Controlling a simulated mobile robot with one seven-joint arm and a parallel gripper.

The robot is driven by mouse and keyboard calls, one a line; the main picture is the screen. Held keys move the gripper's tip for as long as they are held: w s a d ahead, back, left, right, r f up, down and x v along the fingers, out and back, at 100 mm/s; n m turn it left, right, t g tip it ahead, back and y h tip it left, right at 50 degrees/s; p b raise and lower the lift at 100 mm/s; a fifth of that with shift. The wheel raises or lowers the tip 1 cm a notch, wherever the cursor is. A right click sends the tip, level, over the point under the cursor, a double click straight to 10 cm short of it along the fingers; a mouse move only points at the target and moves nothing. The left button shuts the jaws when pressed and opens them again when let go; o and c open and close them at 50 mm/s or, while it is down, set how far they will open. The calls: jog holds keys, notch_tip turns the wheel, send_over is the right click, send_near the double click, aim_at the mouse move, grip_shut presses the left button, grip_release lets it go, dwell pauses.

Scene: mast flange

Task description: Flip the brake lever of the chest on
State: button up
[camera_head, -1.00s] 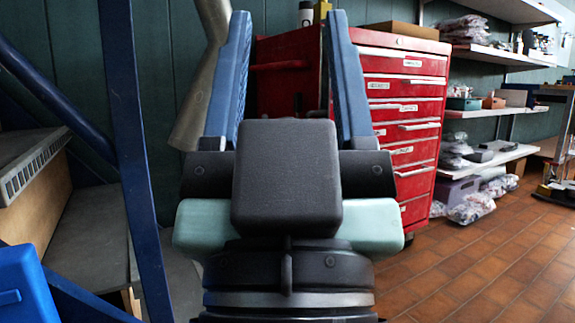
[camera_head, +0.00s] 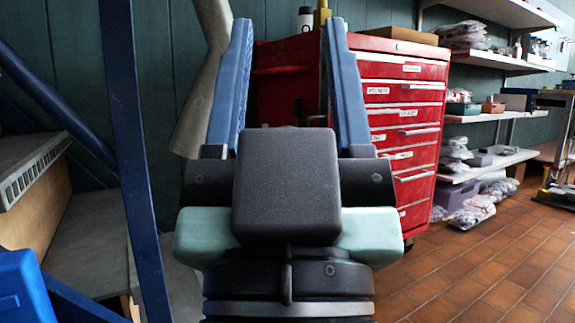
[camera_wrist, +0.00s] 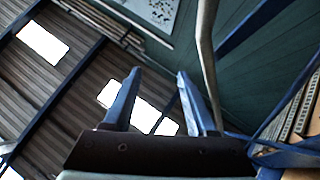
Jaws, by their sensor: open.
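A red tool chest (camera_head: 405,125) with several labelled drawers stands against the green wall, just beyond my gripper. My gripper (camera_head: 288,35) is open and empty, its two blue fingers pointing up and framing part of the chest's dark red side. The fingers also show in the wrist view (camera_wrist: 158,85), which looks up at the roof and wall. I cannot make out the brake lever; the lower part of the chest is largely hidden behind my gripper. One dark caster shows at the chest's lower right.
A blue steel post (camera_head: 134,150) and grey steps (camera_head: 90,235) stand at the left, with a blue bin (camera_head: 22,290) in the lower left corner. A grey pipe (camera_head: 205,95) runs down the wall. Shelves (camera_head: 500,60) line the right. The tiled floor (camera_head: 480,265) at right is open.

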jog(key=shift+r+p, duration=0.4)
jog(key=shift+p, duration=0.05)
jog(key=c, duration=0.5)
notch_tip(320, 180, up, 3)
jog(key=p, duration=0.3)
jog(key=shift+r, duration=0.1)
grip_shut()
notch_tip(320, 180, up, 28)
jog(key=p, duration=2.8)
